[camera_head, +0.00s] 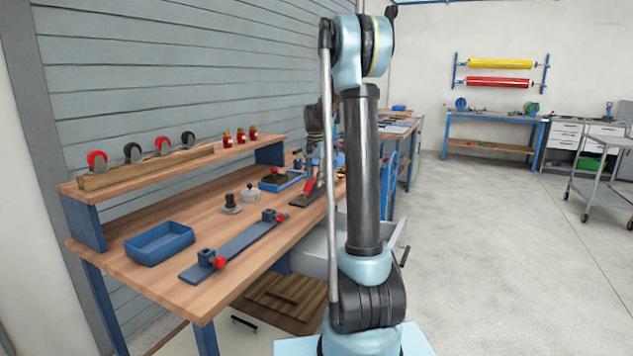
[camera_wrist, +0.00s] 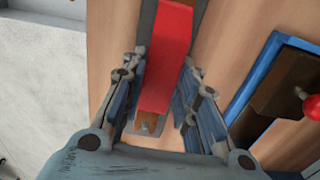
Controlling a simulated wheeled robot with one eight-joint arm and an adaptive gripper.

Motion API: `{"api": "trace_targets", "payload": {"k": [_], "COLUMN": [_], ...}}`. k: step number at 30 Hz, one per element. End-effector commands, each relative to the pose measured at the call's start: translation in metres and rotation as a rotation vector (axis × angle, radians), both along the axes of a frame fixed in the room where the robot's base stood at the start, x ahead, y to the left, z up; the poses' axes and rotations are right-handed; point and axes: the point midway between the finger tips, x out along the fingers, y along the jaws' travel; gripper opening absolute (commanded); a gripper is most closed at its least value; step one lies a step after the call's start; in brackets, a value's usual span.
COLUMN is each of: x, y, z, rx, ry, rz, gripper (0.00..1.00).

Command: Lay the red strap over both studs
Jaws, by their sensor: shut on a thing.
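The red strap (camera_wrist: 168,60) runs lengthwise between the fingers of my gripper (camera_wrist: 163,66) in the wrist view. My gripper is shut on it. The strap lies above a narrow grey plate (camera_wrist: 149,16), whose near end shows below the strap. In the head view, my gripper (camera_head: 314,165) is low over the bench, and a small part of the red strap (camera_head: 309,185) shows under it beside a dark plate (camera_head: 301,199). My arm hides part of this area in the head view.
A blue tray (camera_head: 160,243) and a long blue-grey bar (camera_head: 238,247) with red-knobbed clamps lie on the wooden bench (camera_head: 205,221). A second blue tray (camera_head: 280,183) holding a dark block sits close to my gripper. A raised shelf (camera_head: 190,160) stands behind.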

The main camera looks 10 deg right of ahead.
Motion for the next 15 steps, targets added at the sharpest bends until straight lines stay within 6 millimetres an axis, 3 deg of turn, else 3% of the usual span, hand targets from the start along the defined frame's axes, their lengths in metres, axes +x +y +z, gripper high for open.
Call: {"api": "trace_targets", "payload": {"k": [15], "x": [0.0000], "y": [-0.0001], "z": [-0.0046], "rx": [0.000], "ry": [0.000], "rz": [0.000], "gripper": [0.03]}}
